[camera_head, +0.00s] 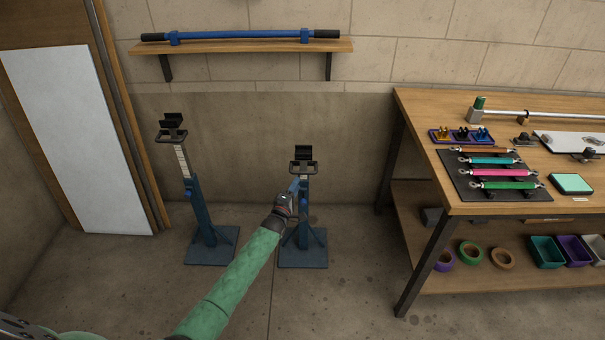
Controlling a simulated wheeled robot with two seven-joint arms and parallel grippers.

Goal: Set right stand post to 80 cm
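The right stand (317,238) is a blue post on a square floor plate, with a black cradle (302,155) and a black handle frame at its top. Only a short pale strip of its inner post (304,182) shows below the cradle. My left gripper (288,198) is at the upper part of its blue tube, on the near left side, and covers part of it. Its fingers are too small and hidden to tell whether they are shut or touching the stand. The left stand (200,215) is taller, with a long pale scale strip (182,160) showing. My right gripper is out of view.
A wooden bench (425,115) with tools, coloured rods (490,161) and a lower shelf with tape rolls and bins stands at the right. A wall shelf (240,46) holds a blue bar. A white panel (75,140) leans at the left. Floor between stands and bench is clear.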

